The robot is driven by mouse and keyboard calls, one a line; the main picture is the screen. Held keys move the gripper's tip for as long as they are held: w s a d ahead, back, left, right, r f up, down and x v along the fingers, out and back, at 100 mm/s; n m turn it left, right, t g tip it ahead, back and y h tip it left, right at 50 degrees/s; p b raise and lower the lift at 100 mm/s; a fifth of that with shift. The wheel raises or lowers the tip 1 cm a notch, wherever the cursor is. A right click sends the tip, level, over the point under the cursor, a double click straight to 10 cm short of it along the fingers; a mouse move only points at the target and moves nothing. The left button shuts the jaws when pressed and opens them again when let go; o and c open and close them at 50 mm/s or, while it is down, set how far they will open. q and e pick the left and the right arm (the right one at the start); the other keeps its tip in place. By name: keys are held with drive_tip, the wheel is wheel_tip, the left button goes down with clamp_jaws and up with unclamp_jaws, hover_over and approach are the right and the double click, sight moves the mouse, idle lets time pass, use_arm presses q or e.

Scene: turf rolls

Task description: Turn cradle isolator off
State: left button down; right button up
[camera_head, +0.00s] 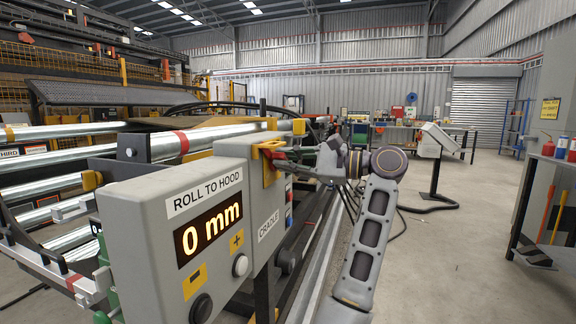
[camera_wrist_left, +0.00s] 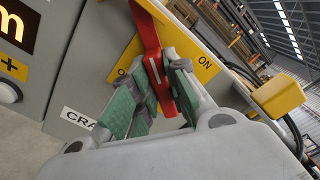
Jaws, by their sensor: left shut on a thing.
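The cradle isolator is a red lever (camera_wrist_left: 152,40) on a yellow plate (camera_wrist_left: 204,63) at the side of the grey control box. The plate reads "ON" to the right of the lever and a partly hidden word starting with "O" to its left. The lever stands between these words; I cannot tell which setting it is in. In the head view the yellow plate (camera_head: 270,172) is partly covered by my left gripper (camera_head: 281,160). In the left wrist view my left gripper (camera_wrist_left: 158,92) has its green pads on both sides of the lever, shut on it. My right gripper is out of view.
The grey box (camera_head: 140,205) carries a "0 mm" display (camera_head: 208,235), two round buttons and a "CRADLE" label (camera_head: 268,224). Metal rollers (camera_head: 45,160) lie to the left. A console on a post (camera_head: 436,140) stands to the right.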

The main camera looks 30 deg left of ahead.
use_arm(q)
drive_tip(key=shift+s+f+n, duration=0.1)
drive_tip(key=shift+f+n, duration=0.15)
drive_tip(key=shift+n, duration=1.45)
drive_tip(key=shift+f+n, duration=0.2)
drive_tip(key=shift+n, duration=1.5)
drive_tip(key=c, duration=1.4)
unclamp_jaws()
drive_tip(key=shift+d, duration=0.1)
drive_tip(key=v, duration=0.7)
drive_tip(key=shift+d, duration=0.25)
